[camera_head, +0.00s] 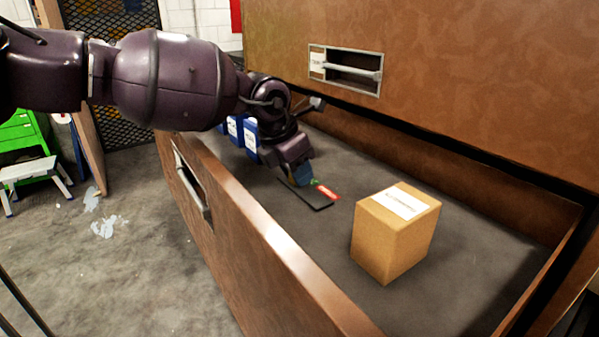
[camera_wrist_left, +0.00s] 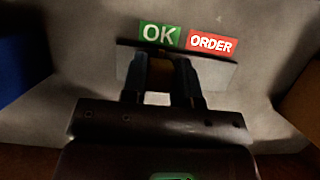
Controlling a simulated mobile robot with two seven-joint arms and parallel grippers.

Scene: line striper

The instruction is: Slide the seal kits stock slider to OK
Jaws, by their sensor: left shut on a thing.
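In the left wrist view the strip (camera_wrist_left: 217,75) carries a green OK label (camera_wrist_left: 160,35) and a red ORDER label (camera_wrist_left: 211,43). My left gripper (camera_head: 303,176) reaches down onto the strip. Its fingers (camera_wrist_left: 161,70) are shut on the slider's tab, which they mostly hide. They line up with the OK label, left of ORDER. My right gripper is not in view.
A cardboard box (camera_head: 392,240) stands in the drawer to the right of the strip. Blue containers (camera_head: 250,137) stand behind my left wrist. The drawer's front wall (camera_head: 262,240) is nearest, and the cabinet front (camera_head: 450,60) rises behind. Bare drawer floor surrounds the strip.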

